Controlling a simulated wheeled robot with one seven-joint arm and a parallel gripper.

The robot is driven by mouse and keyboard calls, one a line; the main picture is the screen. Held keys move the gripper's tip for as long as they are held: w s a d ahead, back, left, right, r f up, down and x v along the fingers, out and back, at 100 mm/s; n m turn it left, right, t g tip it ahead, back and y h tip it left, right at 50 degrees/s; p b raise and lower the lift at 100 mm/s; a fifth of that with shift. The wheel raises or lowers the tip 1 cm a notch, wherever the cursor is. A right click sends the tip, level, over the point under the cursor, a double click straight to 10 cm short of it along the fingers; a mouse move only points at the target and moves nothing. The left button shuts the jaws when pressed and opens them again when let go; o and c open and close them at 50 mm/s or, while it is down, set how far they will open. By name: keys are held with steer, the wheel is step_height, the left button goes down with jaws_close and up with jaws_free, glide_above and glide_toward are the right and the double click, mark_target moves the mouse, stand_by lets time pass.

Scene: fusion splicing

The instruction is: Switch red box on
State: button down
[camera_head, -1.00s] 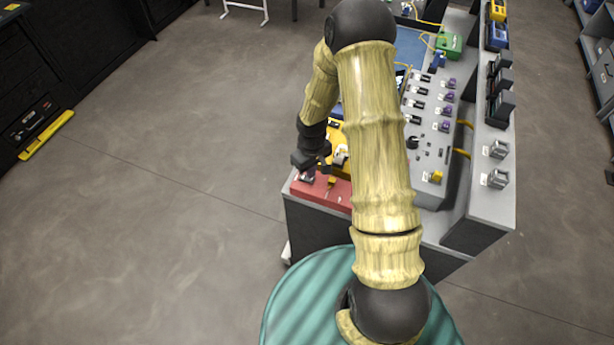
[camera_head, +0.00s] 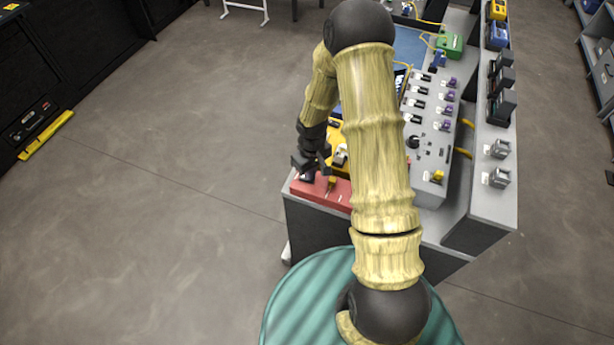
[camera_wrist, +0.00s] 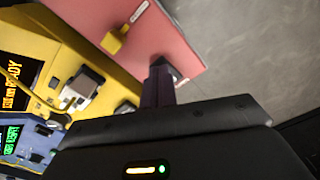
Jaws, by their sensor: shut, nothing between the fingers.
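The red box (camera_head: 340,197) sits at the near left corner of the bench, and its red top fills the upper part of the wrist view (camera_wrist: 178,32). A small black switch (camera_wrist: 172,69) with a white label is near the box's edge. A yellow knob or plug (camera_wrist: 117,39) stands on the same top. My gripper (camera_head: 307,175) is over the left end of the box, with its dark fingers closed together. In the wrist view the fingers (camera_wrist: 157,86) point at the switch and partly hide it. I cannot tell whether they touch it.
A yellow device (camera_wrist: 70,50) with a lit "READY" display is beside the red box, with a blue device (camera_wrist: 30,140) beyond it. A grey control panel (camera_head: 432,130) with several switches is right of my arm. Open floor (camera_head: 190,180) lies left of the bench.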

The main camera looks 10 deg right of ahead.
steer(key=shift+f+b, duration=0.3)
steer(key=shift+f, duration=0.1)
stand_by(0.3)
steer(key=shift+r+p, duration=2.8)
steer(key=shift+r, duration=0.7)
steer(key=shift+r, duration=0.15)
steer(key=s+r+m+t, duration=0.1)
steer(key=s+r+m, duration=0.1)
steer(key=s+r, duration=0.5)
steer(key=s+r+m+t, duration=0.1)
steer(key=s+r+m, duration=0.1)
steer(key=s+r, duration=0.5)
step_height(320, 180, up, 7)
steer(key=shift+s+f+m+t, duration=0.1)
steer(key=shift+s+m+t, duration=0.1)
steer(key=shift+m+t, duration=0.15)
